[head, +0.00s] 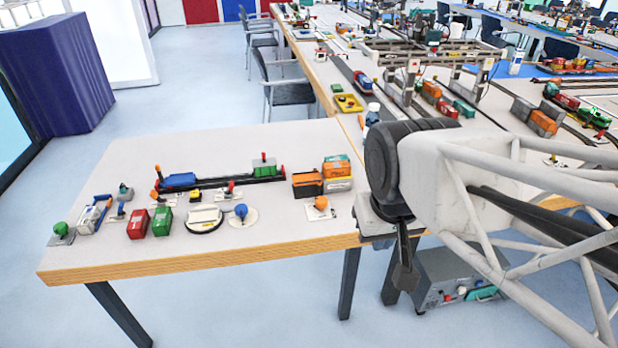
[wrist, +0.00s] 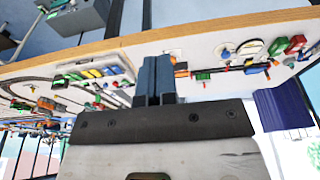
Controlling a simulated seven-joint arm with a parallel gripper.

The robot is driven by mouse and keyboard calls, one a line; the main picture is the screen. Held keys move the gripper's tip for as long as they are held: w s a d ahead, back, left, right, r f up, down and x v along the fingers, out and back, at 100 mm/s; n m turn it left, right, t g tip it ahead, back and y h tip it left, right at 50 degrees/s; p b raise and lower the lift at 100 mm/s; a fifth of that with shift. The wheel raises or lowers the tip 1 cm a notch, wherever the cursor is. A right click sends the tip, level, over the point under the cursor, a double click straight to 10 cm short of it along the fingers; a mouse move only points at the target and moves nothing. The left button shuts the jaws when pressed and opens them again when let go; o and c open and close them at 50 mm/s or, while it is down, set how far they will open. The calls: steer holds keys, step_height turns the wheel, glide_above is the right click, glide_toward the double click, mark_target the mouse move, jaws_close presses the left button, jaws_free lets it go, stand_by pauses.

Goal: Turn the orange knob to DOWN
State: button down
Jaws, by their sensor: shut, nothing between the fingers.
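The orange knob (head: 320,203) sits on a small white plate near the front right of the near table, in front of the orange and green containers. Its label is too small to read. My gripper (head: 404,278) hangs at the table's right front corner, to the right of the knob and apart from it. In the wrist view my gripper's fingers (wrist: 154,72) are together with nothing between them. In that view the plate with the orange knob seems to lie just beyond the fingers, too small to make out well.
A blue knob (head: 241,211) and a green knob (head: 61,229) stand on the same table. The stacked containers (head: 336,168) are close behind the orange knob. A grey box (head: 458,278) with buttons is below at the right. The table's front strip is clear.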

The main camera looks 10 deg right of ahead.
steer(key=c, duration=1.8)
jaws_free()
